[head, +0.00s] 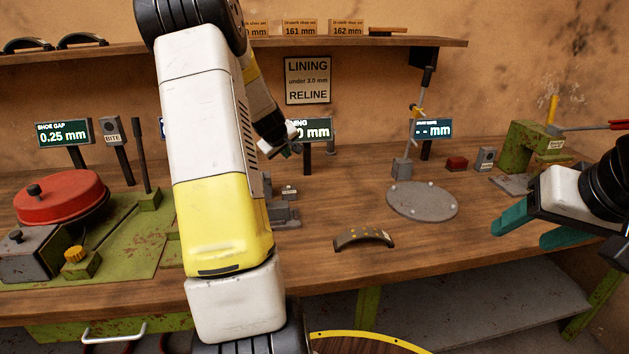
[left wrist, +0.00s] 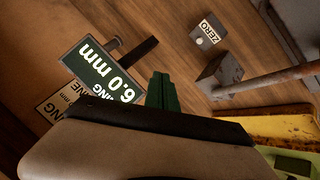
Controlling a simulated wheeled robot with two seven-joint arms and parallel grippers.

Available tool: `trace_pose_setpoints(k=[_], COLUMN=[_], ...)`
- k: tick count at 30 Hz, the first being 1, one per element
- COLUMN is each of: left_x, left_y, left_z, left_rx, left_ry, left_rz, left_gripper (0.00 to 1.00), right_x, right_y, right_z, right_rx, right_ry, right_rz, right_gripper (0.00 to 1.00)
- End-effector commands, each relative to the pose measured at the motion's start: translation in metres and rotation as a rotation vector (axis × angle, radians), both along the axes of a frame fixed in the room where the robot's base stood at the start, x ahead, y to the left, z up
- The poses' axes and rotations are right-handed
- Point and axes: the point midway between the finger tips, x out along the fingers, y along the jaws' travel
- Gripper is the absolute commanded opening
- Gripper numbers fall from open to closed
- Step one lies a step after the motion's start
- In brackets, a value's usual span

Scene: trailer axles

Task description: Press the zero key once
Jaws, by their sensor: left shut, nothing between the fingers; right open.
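The zero key is a small grey box labelled ZERO (left wrist: 208,32), with a round button, at the upper middle of the left wrist view. In the head view a small labelled grey box (head: 289,191) stands on the bench right of my left arm; its label is too small to read. My left gripper (head: 290,149) is shut and empty, held above the bench in front of the lining display. Its green fingertips (left wrist: 162,92) appear apart from the key in the left wrist view. My right gripper (head: 535,226) is open and empty at the right.
The lining display (left wrist: 103,72) reads 6.0 mm; my left arm partly covers it in the head view. A grey gauge block (left wrist: 220,72) stands beside the key. A curved lining shoe (head: 363,238) lies near the front edge. A round grey plate (head: 422,201) stands further right.

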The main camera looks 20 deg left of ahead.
Motion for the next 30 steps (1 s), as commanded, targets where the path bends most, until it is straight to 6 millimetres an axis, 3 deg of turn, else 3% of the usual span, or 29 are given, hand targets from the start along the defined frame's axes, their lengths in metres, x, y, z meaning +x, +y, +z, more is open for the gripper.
trace_pose_setpoints(k=[11, 30], left_x=[-0.001, -0.001], left_y=[-0.001, -0.001], left_z=[-0.005, -0.081], left_rx=[-0.001, 0.0], left_ry=[0.003, 0.003], left_rz=[-0.002, -0.002], left_gripper=[0.0, 0.0], right_x=[0.0, 0.0], right_y=[0.0, 0.0], right_z=[0.0, 0.0], right_rx=[0.0, 0.0], right_ry=[0.0, 0.0], right_rz=[0.0, 0.0], right_gripper=[0.58, 0.58])
